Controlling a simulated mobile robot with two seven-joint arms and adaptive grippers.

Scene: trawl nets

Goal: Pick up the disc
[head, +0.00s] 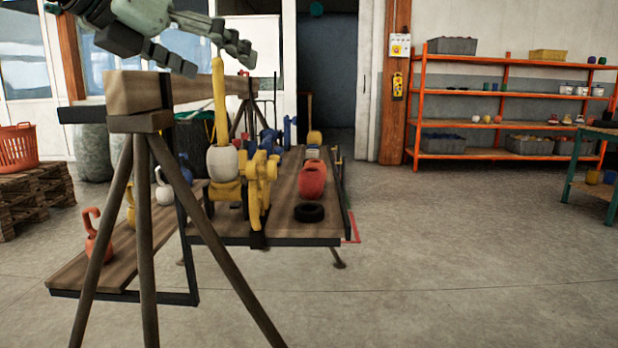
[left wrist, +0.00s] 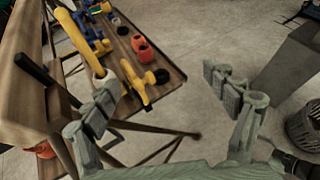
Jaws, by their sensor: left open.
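A black disc (head: 309,212), round with a darker middle, lies flat near the front edge of the wooden bench top (head: 297,228). My right gripper is not in view.
A red float (head: 312,180) stands behind the disc. Yellow jointed hardware (head: 257,188) and a white-and-yellow float (head: 222,160) stand left of it. A thick wooden beam on a trestle (head: 137,92) rises at the left front. Floor right of the bench is clear.

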